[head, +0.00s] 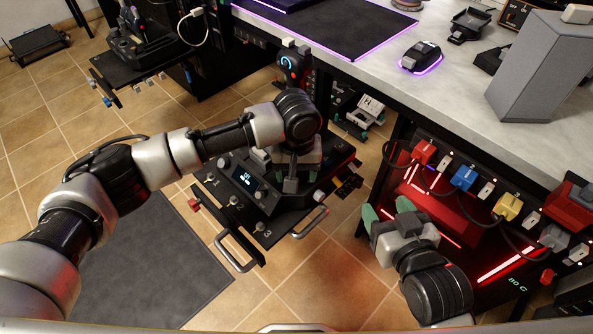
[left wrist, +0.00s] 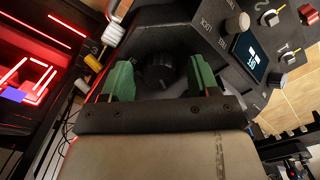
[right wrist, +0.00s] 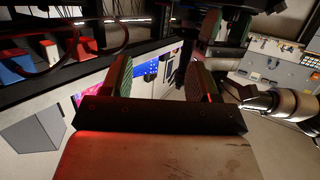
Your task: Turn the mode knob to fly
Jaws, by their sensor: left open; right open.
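The dark control box has a lit display (head: 243,178), which also shows in the left wrist view (left wrist: 250,56). A dark round knob (left wrist: 158,72) on this box sits between the green fingertips of my left gripper (left wrist: 159,78). It looks like the mode knob, but its pointer and setting are too dark to read. The panel beside it carries printed words, one reading LOCK. In the head view my left gripper (head: 290,184) is over the box, and my arm hides the knob. My left gripper is open. My right gripper (head: 388,210) is open and empty, right of the box.
A joystick (head: 292,66) stands behind the left wrist. Metal handles (head: 236,252) and small toggles line the box's front. The desk (head: 455,95) and a red-lit rack with coloured plugs (head: 462,178) stand to the right. Tiled floor is open at left.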

